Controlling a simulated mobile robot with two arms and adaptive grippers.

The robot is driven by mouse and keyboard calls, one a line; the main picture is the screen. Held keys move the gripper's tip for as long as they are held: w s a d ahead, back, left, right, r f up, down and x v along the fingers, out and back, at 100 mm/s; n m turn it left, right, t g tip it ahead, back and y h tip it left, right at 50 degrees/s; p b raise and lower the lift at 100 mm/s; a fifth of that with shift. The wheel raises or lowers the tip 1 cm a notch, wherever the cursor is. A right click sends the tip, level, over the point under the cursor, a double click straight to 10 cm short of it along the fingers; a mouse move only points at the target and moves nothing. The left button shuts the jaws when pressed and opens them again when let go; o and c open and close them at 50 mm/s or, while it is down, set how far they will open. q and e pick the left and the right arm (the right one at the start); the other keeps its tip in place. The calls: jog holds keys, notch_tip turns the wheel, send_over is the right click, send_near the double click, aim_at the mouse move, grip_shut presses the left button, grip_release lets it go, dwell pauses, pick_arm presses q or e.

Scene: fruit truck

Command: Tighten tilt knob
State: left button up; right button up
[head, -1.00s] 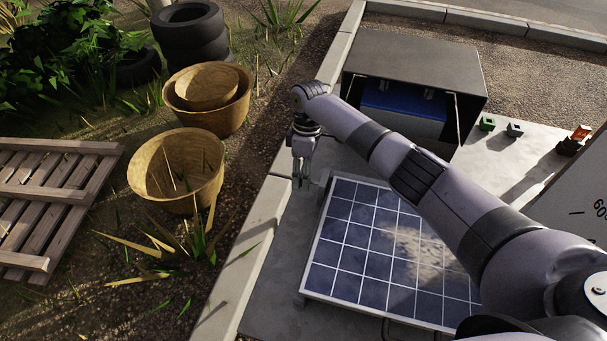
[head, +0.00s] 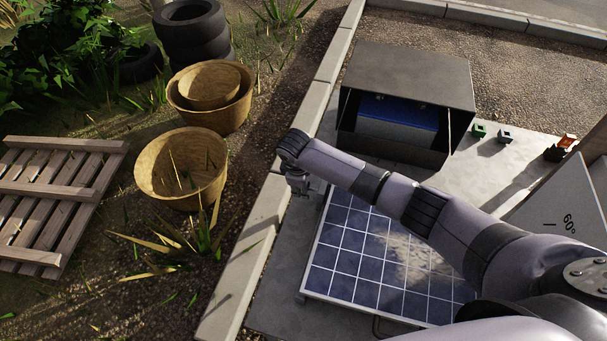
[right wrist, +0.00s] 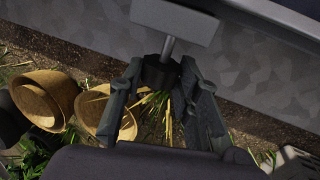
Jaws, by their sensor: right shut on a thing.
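In the right wrist view, a dark round knob (right wrist: 159,72) sits at the end of a grey stem (right wrist: 169,47) that joins a flat grey plate (right wrist: 176,22). My right gripper (right wrist: 161,75) is shut on the knob, one finger on each side. In the head view, my right arm reaches across the solar panel (head: 345,245) to its far left corner. The right gripper (head: 299,184) is small there, and its fingers and the knob cannot be made out. My left gripper is not in view.
An open dark box (head: 405,75) with blue inside stands behind the panel. A pale board marked 60° (head: 560,215) stands at the right. A stone kerb (head: 247,250) runs left of the panel. Baskets (head: 150,165), a pallet (head: 60,190) and tyres (head: 190,35) lie beyond it.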

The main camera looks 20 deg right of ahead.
jog(key=shift+s+a+r+t+h+p, duration=0.1)
jog(key=shift+s+a+t+h+p, duration=0.1)
jog(key=shift+t+h+p, duration=0.55)
jog(key=shift+t, duration=0.55)
jog(key=shift+s+f+t+h+b, duration=0.1)
jog(key=shift+f+t+h+b, duration=0.25)
jog(key=shift+t+h, duration=0.3)
jog(key=shift+s+a+f+t, duration=0.1)
jog(key=shift+f+t, duration=0.05)
jog(key=shift+t, duration=0.3)
jog(key=shift+f+t+h+b, duration=0.1)
jog(key=shift+t+h+b, duration=0.2)
jog(key=shift+h+b, duration=0.15)
jog(key=t+h+b, duration=0.1)
jog(key=b, duration=0.1)
jog(key=t+h+b, duration=0.1)
jog(key=t+b, duration=0.1)
jog(key=shift+s+f+b, duration=0.1)
jog(key=shift+f+b, duration=0.2)
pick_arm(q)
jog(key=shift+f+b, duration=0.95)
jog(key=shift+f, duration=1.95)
pick_arm(e)
jog(key=shift+r+t+h, duration=0.15)
jog(key=shift+t+h, duration=0.4)
jog(key=shift+t, duration=0.25)
jog(key=shift+r, duration=0.1)
